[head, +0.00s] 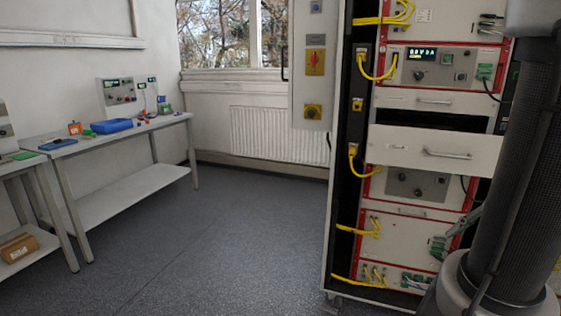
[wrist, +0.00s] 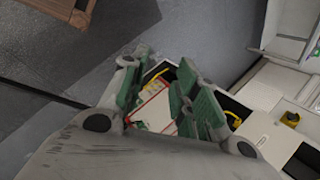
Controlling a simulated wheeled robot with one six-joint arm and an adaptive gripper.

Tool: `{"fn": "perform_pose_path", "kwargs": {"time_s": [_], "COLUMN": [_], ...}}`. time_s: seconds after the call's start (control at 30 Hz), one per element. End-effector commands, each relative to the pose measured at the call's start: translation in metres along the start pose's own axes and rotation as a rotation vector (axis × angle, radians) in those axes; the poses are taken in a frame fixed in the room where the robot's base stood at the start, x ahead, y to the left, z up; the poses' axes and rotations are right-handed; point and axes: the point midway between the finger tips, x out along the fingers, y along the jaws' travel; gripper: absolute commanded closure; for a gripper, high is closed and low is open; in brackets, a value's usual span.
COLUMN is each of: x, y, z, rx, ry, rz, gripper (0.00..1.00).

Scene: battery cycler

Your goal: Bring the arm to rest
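My gripper (wrist: 162,68) shows in the wrist view, with its two green-padded fingers apart. No object is seen held between them. Past the fingers, part of a red-edged white panel with yellow cable shows, below and apart as far as I can tell. In the head view my dark arm stands at the right edge, in front of the equipment rack (head: 342,215).
A white drawer (head: 432,151) appears to stick out of the rack. Yellow cables (head: 375,68) loop at the rack's left side. A bench (head: 120,134) with a blue tray (head: 111,126) stands at the left wall. The grey floor (head: 215,240) between is clear.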

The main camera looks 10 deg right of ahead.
Motion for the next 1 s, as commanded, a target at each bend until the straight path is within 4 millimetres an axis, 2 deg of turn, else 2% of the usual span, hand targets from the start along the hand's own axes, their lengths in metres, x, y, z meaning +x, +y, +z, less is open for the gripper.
{"fn": "perform_pose_path", "kwargs": {"time_s": [0.03,0.2,0.37,0.5,0.7,1.0], "x": [-0.003,-0.022,-0.037,-0.038,-0.034,-0.031], "y": [0.001,-0.001,-0.03,-0.059,-0.082,-0.085], "z": [0.01,0.025,0.037,0.064,0.095,0.101], "rx": [-0.104,-0.494,-0.881,-1.137,-1.313,-1.343], "ry": [-0.004,0.036,0.101,0.126,0.114,0.1], "rz": [0.08,0.322,0.419,0.388,0.311,0.303], "gripper": [0.7,0.7,0.7,0.7,0.7,0.7]}}
